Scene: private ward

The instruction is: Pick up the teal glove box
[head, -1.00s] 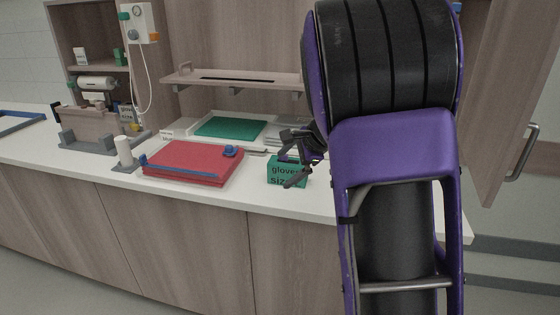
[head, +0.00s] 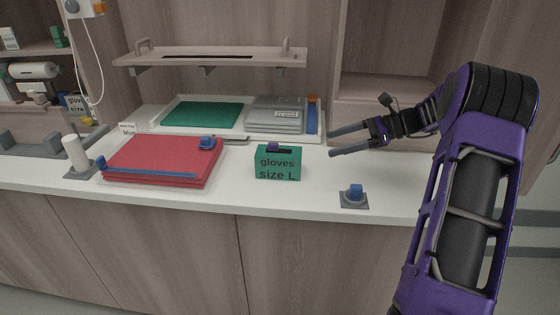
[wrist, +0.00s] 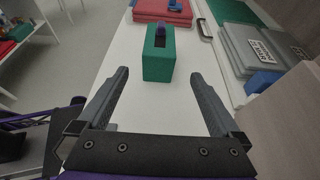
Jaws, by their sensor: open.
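The teal glove box (head: 278,163), marked "gloves size L", stands upright on the white counter. A dark slot with a purple tuft shows on its top. My gripper (head: 331,141) is open and empty, to the right of the box with its fingers pointing left at it. In the wrist view the glove box (wrist: 158,56) lies ahead, between the lines of the two fingers and beyond their tips (wrist: 158,74). The fingers do not touch it.
A red folded stack (head: 160,158) lies left of the box. Behind it are a tray with a green sheet (head: 202,114) and grey cases (head: 276,115). A blue knob on a grey base (head: 355,195) stands at the front right. A shelf (head: 212,56) hangs above.

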